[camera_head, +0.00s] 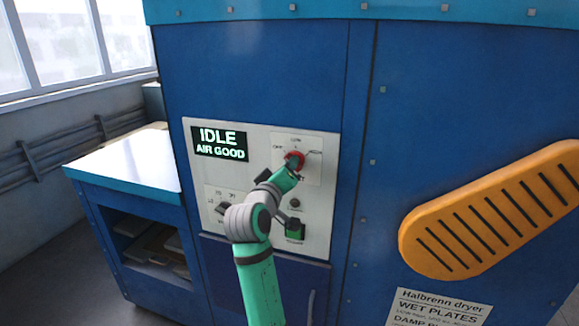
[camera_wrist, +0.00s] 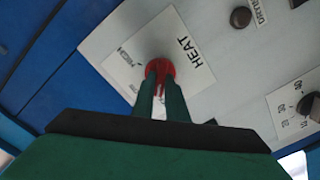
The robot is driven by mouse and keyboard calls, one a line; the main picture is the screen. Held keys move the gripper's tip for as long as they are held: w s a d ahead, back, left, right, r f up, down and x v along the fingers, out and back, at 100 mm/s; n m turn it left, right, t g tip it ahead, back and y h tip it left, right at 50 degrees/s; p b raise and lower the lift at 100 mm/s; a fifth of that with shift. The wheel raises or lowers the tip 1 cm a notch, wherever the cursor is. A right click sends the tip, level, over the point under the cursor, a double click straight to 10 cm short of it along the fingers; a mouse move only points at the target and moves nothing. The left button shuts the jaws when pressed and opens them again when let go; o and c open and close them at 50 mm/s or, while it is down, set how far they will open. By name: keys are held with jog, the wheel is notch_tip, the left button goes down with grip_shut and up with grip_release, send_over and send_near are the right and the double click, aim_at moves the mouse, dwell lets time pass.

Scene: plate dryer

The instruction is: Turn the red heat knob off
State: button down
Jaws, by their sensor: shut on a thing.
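The red heat knob (camera_head: 293,160) sits on a white plate at the upper right of the control panel (camera_head: 262,140). Labels around it in the head view read "OFF" on the left and "LOW" at the top. In the wrist view the red knob (camera_wrist: 160,72) is beside the word "HEAT". My gripper (camera_wrist: 163,85) has its two green fingers shut on the knob, and they hide part of it. The knob's exact pointer setting is hard to tell. The head view shows my gripper (camera_head: 290,170) reaching the knob from below.
A display (camera_head: 220,143) reads "IDLE AIR GOOD". A dark dial (camera_head: 223,209) and a green button (camera_head: 295,231) are lower on the panel. A yellow slotted handle-like piece (camera_head: 490,210) juts out at right. A side table (camera_head: 125,160) stands at left.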

jog(key=shift+n, duration=1.6)
jog(key=c, duration=1.8)
grip_release()
jog(key=shift+o, duration=0.2)
jog(key=v, duration=1)
jog(key=shift+s+a, duration=0.2)
jog(key=shift+s, duration=0.15)
